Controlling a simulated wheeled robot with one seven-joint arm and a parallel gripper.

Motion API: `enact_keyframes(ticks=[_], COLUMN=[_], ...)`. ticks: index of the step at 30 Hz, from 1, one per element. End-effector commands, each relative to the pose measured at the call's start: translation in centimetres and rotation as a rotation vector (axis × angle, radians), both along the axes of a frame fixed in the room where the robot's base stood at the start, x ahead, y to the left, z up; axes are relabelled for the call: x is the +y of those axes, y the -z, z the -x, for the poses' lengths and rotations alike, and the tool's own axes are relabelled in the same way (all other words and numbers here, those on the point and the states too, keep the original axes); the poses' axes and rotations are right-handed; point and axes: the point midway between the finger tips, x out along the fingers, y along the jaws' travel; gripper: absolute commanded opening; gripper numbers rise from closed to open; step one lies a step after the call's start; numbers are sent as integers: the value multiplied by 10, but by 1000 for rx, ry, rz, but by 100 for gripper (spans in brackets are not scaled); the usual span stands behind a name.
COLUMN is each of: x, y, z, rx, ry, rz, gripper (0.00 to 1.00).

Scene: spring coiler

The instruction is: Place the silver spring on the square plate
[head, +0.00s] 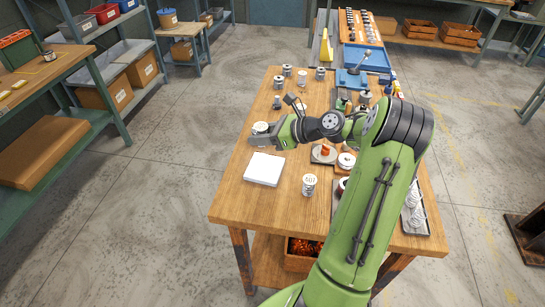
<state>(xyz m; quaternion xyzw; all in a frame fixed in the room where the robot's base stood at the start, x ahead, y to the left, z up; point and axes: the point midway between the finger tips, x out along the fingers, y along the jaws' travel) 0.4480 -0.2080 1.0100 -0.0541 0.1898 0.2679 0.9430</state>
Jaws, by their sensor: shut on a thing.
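A white square plate (264,169) lies flat on the wooden table near its left edge, with its top bare. My gripper (262,134) is just beyond the plate, reaching in from the right. It is shut on a small round silver-grey thing with a pale top (260,127), which I take for the silver spring. My gripper hides part of it, and its coils are too small to make out. I cannot tell how high it is held above the table.
A numbered canister (309,185) stands right of the plate. Several small cylinders stand at the far left of the wooden table (270,213). A blue hand press (352,78) stands at the back. Trays with parts are right, partly behind my arm. The front-left tabletop is clear.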

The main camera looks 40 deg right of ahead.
Motion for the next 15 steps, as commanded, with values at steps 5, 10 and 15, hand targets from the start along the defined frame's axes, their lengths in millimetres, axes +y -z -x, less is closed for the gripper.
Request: enact_keyframes(ticks=[5, 10, 15], x=[-1, 0, 0], y=[18, 55, 87], z=[3, 3, 3], rx=[3, 3, 2], ry=[-8, -7, -7], rz=[-5, -4, -5], gripper=[10, 10, 10])
